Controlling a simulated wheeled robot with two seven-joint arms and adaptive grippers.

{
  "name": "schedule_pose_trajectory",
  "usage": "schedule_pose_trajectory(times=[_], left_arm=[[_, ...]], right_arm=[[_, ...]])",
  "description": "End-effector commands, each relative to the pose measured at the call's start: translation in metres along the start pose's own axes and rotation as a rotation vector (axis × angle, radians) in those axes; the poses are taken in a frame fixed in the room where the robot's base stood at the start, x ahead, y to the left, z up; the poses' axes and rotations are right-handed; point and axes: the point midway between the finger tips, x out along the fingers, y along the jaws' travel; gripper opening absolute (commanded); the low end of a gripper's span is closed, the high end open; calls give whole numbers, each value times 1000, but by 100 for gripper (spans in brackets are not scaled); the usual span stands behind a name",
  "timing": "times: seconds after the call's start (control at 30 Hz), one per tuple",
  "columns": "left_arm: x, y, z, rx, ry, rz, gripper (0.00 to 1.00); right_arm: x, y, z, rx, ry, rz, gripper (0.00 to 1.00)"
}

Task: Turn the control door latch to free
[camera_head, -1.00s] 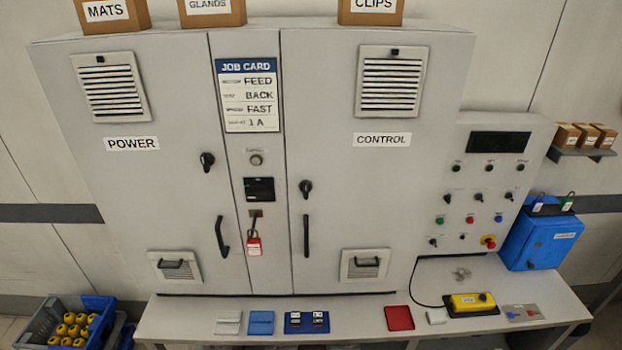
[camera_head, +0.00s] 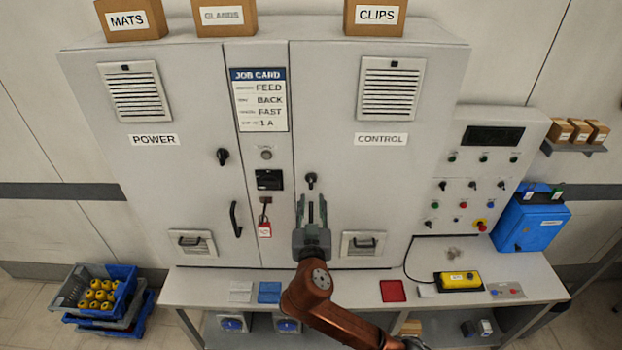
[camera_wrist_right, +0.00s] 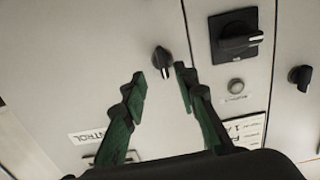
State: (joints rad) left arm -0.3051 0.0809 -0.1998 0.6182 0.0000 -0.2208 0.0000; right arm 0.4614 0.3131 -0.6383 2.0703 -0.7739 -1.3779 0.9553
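The control door latch (camera_head: 311,179) is a black knob on the left edge of the door marked CONTROL (camera_head: 381,139). It shows just above my right gripper (camera_head: 311,200), whose fingers point up at it. In the right wrist view the latch (camera_wrist_right: 162,60) lies just ahead of the gap between the green fingertips (camera_wrist_right: 161,76). The fingers are apart and empty, and I see no contact with the latch. The gripper covers most of the control door handle. My left gripper is not in view.
The power door latch (camera_head: 222,156), a black switch (camera_head: 269,180) and a red padlock tag (camera_head: 265,230) are left of the gripper. A button panel (camera_head: 484,180) stands at right. The bench (camera_head: 365,291) below holds a red tray (camera_head: 395,291) and a yellow pendant (camera_head: 459,281).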

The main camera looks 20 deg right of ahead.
Motion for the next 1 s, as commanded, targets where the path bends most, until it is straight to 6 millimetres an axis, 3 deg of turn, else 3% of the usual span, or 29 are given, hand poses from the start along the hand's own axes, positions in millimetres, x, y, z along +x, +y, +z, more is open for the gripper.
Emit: schedule_pose_trajectory(times=[0.1,0.6,1.0], left_arm=[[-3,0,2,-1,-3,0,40],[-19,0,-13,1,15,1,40],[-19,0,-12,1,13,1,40]], right_arm=[[-1,-2,-18,18,32,1,28],[66,-2,-20,18,32,1,28],[73,-2,-18,20,30,0,26]])
